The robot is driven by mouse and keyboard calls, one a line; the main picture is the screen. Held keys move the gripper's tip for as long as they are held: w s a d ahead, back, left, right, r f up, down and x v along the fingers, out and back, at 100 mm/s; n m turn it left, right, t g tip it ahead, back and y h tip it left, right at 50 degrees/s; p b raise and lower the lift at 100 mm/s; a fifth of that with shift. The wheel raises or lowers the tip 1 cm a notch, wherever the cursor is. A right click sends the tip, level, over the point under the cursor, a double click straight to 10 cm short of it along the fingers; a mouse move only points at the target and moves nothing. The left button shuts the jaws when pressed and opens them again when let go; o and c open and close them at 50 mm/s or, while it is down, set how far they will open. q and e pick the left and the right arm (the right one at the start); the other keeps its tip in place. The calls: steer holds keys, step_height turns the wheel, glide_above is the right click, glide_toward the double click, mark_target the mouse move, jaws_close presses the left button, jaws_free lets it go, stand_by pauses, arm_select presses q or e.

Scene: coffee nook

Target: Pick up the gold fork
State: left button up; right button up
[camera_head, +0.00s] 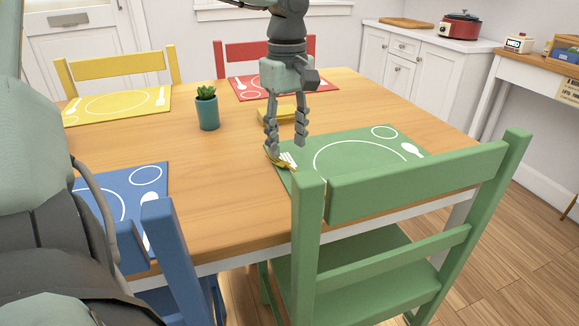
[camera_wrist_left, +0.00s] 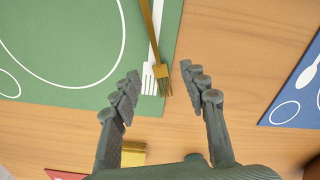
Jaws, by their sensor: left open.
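The gold fork (camera_head: 283,164) lies at the left edge of the green placemat (camera_head: 330,176) in the head view. In the left wrist view the gold fork (camera_wrist_left: 157,45) lies across the mat's printed white fork, with its tines near the mat's edge. My left gripper (camera_head: 286,149) points down above that edge, its fingers apart and empty. In the left wrist view the fingertips of my left gripper (camera_wrist_left: 160,72) are on either side of the fork's tines, and I see no grip on it. The fork's far end is cut off at the top of that view. My right gripper does not show.
A yellow-gold block-like object (camera_head: 284,115) lies behind the gripper on the wooden table (camera_head: 225,185). A potted plant (camera_head: 207,110) stands to the left. A green chair (camera_head: 415,185) rises in front of the placemat. Bare table lies left of the fork.

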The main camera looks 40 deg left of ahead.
mark_target(285, 164)
arm_select(q)
steer(key=f, duration=0.4)
steer(key=shift+w+a+f, duration=0.15)
steer(key=shift+a+f, duration=0.2)
steer(key=shift+a, duration=0.05)
jaws_close()
